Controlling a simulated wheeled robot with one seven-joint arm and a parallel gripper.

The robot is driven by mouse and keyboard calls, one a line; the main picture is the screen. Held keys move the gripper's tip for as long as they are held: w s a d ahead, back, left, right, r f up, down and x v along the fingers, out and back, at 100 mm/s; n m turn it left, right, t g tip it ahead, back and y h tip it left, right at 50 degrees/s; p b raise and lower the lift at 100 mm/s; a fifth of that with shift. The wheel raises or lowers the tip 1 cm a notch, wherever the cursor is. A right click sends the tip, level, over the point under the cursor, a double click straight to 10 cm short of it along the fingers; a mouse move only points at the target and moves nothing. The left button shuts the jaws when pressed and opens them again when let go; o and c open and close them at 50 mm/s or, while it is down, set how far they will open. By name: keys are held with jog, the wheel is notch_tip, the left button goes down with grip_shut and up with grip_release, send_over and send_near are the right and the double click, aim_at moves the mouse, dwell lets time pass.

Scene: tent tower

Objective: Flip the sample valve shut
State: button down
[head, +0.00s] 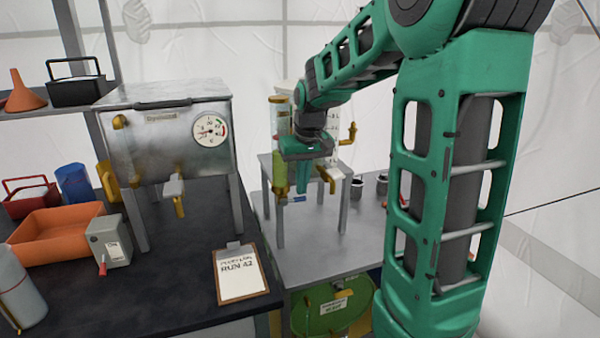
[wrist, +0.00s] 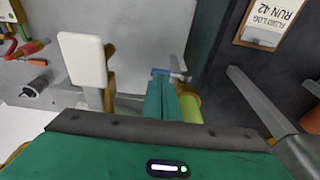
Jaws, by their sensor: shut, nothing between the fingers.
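My gripper (head: 304,188) is shut and empty, pointing down in front of the glass tower on the grey stand. Its fingers also show in the wrist view (wrist: 160,84). A small valve with a blue handle (head: 298,199), which looks like the sample valve, sits low by the column, close to the fingertips. The blue handle (wrist: 171,74) lies just past the fingertips in the wrist view; I cannot tell whether they touch. The column (head: 280,172) holds yellow-green liquid and stands left of my gripper. The fingers and column partly hide the valve.
A brass tap (head: 327,178) sticks out right of my gripper, near the white scale panel (head: 334,140). A metal tank (head: 170,130) with a gauge stands at left. A clipboard (head: 241,272) lies on the dark bench. Small dark cups (head: 382,184) stand at right.

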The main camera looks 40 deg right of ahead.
jog(key=shift+w+f, duration=0.15)
jog(key=shift+f, duration=0.65)
jog(key=shift+s+d+f, duration=0.1)
jog(key=shift+d+f, duration=0.25)
jog(key=shift+f, duration=0.25)
jog(key=shift+s+d+f, duration=0.1)
jog(key=shift+d+f, duration=0.2)
jog(key=shift+f, duration=0.25)
jog(key=shift+r, duration=0.1)
send_near(305, 198)
notch_tip(305, 198, up, 2)
jog(key=shift+s+r, duration=0.1)
